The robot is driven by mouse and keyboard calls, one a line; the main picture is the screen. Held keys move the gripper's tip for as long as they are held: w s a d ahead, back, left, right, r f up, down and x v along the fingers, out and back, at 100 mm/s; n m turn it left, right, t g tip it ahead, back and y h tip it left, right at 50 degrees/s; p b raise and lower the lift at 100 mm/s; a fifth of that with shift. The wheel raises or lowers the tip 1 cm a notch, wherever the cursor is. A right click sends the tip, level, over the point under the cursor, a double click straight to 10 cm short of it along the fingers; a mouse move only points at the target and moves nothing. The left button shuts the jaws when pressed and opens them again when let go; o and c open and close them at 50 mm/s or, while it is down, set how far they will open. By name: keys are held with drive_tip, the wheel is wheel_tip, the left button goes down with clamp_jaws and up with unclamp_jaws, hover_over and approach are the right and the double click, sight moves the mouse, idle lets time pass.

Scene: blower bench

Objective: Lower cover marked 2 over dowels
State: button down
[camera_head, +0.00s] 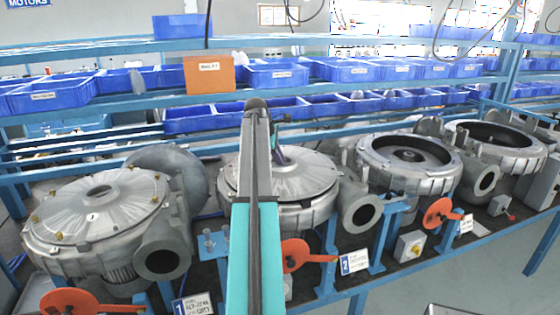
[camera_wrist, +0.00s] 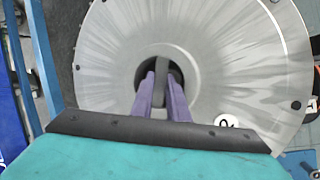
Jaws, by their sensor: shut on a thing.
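The round silver cover marked 2 (camera_wrist: 235,60) fills most of the wrist view, its number disc (camera_wrist: 227,123) partly hidden behind my wrist. My gripper (camera_wrist: 161,80) has its purple fingers shut on a dark grip bar across the cover's central hole. In the head view my arm hides part of this cover (camera_head: 309,178), which lies level at the second blower housing (camera_head: 318,216). I cannot tell whether a gap is left between cover and housing. The dowels cannot be made out. My gripper (camera_head: 278,158) shows only partly beside my arm.
A blower with a cover marked 1 (camera_head: 100,205) stands at left. Two open housings (camera_head: 408,165) (camera_head: 500,140) stand at right. Orange discs (camera_head: 295,254) and number plates (camera_head: 354,262) line the bench front. Shelves with blue bins (camera_head: 277,75) and an orange box (camera_head: 209,75) run behind.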

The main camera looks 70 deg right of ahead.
idle(0.7)
drive_tip(key=c, duration=1.6)
unclamp_jaws()
drive_tip(key=shift+c, duration=0.2)
drive_tip(key=shift+f, duration=0.2)
drive_tip(key=b+v, duration=0.5)
drive_tip(key=v, duration=0.9)
drive_tip(key=shift+s, duration=0.15)
